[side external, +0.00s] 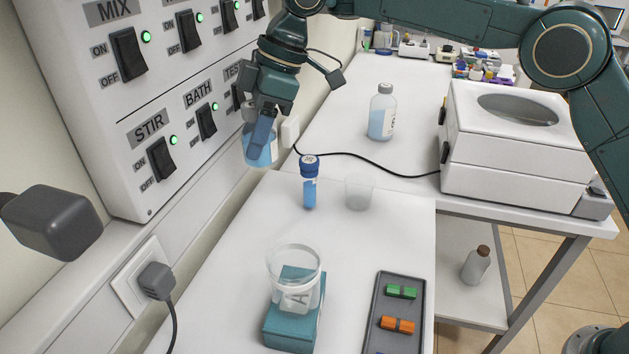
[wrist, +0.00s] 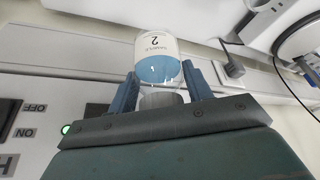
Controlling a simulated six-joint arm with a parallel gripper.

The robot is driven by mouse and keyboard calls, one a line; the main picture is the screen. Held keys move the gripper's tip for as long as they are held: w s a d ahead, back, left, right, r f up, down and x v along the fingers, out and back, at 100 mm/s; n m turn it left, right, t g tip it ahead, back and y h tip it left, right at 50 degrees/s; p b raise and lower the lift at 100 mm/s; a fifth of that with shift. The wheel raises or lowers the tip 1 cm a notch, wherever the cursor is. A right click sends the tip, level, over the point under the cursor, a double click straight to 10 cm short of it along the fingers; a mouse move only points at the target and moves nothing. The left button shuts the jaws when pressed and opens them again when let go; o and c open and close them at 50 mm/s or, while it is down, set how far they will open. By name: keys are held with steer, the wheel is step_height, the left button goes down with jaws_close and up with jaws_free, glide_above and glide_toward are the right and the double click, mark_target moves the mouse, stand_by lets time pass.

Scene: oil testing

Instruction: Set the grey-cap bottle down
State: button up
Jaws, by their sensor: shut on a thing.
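My gripper (side external: 262,128) points down and is shut on a clear bottle (side external: 259,155) of blue liquid. The bottle hangs slightly tilted, off the bench, close to the switch panel. In the wrist view, the bottle (wrist: 157,68) has a white label marked 2, and its grey cap (wrist: 161,99) lies between the fingers near the palm. My gripper also shows in the wrist view (wrist: 158,82). A similar bottle (side external: 382,112) with a grey cap and blue liquid stands upright on the back bench.
A blue-capped vial (side external: 309,182) and a small clear cup (side external: 360,191) stand on the front bench (side external: 225,290). A clear beaker (side external: 296,272) sits on a teal block (side external: 290,335) beside a grey tray (side external: 404,279). A black cable crosses the back bench (side external: 335,125).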

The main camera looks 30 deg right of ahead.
step_height(320, 180, down, 19)
steer(key=shift+d+r, duration=0.1)
steer(key=shift+r, duration=0.05)
stand_by(1.0)
steer(key=o, duration=1.1)
steer(key=shift+v, duration=6)
